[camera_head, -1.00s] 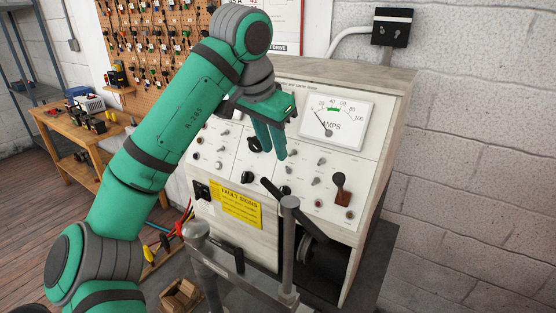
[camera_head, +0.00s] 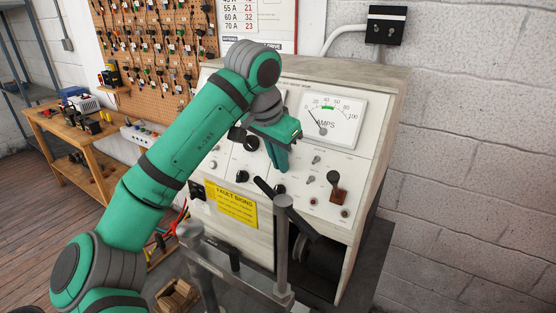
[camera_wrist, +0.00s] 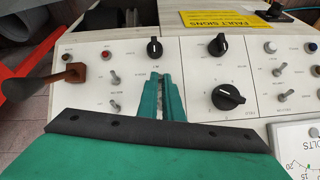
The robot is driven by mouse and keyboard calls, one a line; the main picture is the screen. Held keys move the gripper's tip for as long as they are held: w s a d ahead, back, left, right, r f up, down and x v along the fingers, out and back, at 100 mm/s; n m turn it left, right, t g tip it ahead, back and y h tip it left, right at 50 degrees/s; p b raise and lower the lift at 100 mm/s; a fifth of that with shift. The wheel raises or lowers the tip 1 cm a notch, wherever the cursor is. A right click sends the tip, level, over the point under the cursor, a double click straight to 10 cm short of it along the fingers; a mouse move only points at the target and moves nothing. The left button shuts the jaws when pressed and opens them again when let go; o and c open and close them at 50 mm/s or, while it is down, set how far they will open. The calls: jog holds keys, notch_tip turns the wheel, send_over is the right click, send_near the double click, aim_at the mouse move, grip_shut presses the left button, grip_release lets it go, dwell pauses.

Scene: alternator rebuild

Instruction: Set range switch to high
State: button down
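The test bench's white panel (camera_head: 325,178) carries several toggle switches and black knobs. Its small labels are too blurred to read, so I cannot tell which control is the range switch. My gripper (camera_head: 282,170) is in front of the panel's middle, pointing down at it. In the wrist view my gripper's green fingers (camera_wrist: 161,76) look closed together with nothing between them. A black knob (camera_wrist: 154,48) lies just beyond the fingertips, apart from them in the picture. Two toggle switches, one (camera_wrist: 115,78) farther and one (camera_wrist: 114,107) nearer, stand left of the fingers. A larger black knob (camera_wrist: 228,96) is to the right.
A lever with a brown handle (camera_head: 334,186) sticks out at the panel's right. A grey post with a black bar (camera_head: 283,240) stands before the panel's lower edge. A yellow fault sign (camera_head: 231,204) is at lower left.

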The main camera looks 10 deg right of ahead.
jog(key=shift+s+t+h, duration=0.15)
jog(key=shift+t+h, duration=0.15)
jog(key=shift+s+a+f+t+h, duration=0.15)
jog(key=shift+a+f+t+h, duration=0.05)
jog(key=shift+t+h, duration=0.3)
jog(key=shift+s+a+f+t+h, duration=0.1)
jog(key=shift+a+f+t+h, duration=0.05)
jog(key=shift+t+h, duration=0.3)
jog(key=shift+a+t+h, duration=0.1)
jog(key=shift+t+h, duration=0.25)
